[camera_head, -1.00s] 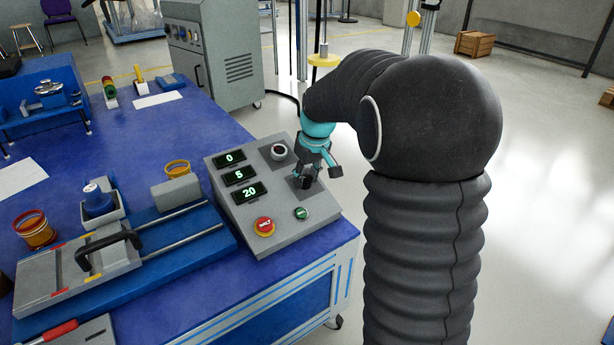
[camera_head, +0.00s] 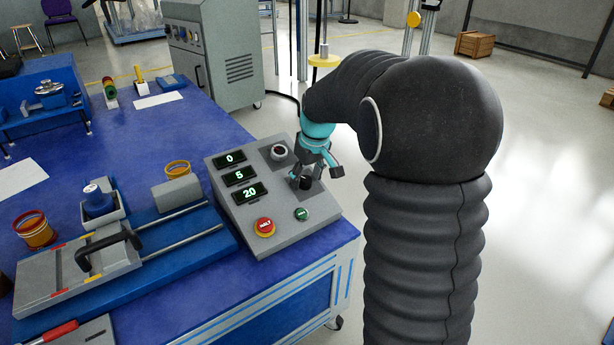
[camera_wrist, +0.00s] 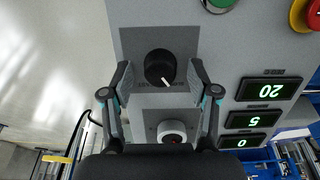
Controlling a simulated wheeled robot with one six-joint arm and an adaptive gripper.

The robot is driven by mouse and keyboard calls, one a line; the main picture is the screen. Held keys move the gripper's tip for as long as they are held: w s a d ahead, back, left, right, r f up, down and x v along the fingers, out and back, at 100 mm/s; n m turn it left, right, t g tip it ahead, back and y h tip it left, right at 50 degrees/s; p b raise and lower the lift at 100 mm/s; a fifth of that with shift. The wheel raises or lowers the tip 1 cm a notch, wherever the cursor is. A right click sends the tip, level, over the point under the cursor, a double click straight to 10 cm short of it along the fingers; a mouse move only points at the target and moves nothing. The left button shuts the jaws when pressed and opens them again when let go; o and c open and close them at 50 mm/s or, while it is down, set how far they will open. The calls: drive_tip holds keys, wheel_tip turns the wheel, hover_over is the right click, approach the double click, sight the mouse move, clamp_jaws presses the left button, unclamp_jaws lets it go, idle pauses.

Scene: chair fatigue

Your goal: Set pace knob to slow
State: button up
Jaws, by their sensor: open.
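The control box (camera_head: 262,232) stands on the blue table, with its sloped panel facing up. A black knob (camera_wrist: 160,67) with a white pointer line sits on a darker plate in the wrist view; the pointer aims toward the lower right there. In the head view the knob (camera_head: 306,183) is partly hidden by the fingers. My gripper (camera_wrist: 160,80) is open, with one finger on each side of the knob and gaps visible on both sides. It also shows in the head view (camera_head: 311,180) over the panel.
A second round knob (camera_wrist: 172,131) with a light rim lies beside it. Displays read 0, 5 and 20 (camera_head: 249,193). A red button (camera_head: 264,226) and a green button (camera_head: 301,214) sit near the panel's front. A slide fixture (camera_head: 190,246) stands left of the box.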

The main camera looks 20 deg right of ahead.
drive_tip(key=shift+r, duration=0.1)
drive_tip(key=v, duration=1.1)
drive_tip(key=shift+s+r, duration=0.15)
drive_tip(key=shift+r, duration=0.25)
drive_tip(key=s+f+m, duration=0.3)
drive_tip(key=s+f, duration=0.1)
drive_tip(key=s, duration=0.3)
drive_tip(key=s+a+r+t+p, duration=0.1)
drive_tip(key=s+a+r+p, duration=0.1)
drive_tip(key=s, duration=0.8)
drive_tip(key=s+a+r+m+t+p, duration=0.1)
drive_tip(key=s+a+p, duration=0.2)
drive_tip(key=s, duration=0.8)
drive_tip(key=shift+r+t+h+p, duration=0.35)
drive_tip(key=shift+r+t+h, duration=0.05)
drive_tip(key=shift+a+r, duration=0.1)
drive_tip(key=shift+r, duration=0.15)
drive_tip(key=shift+c, duration=0.2)
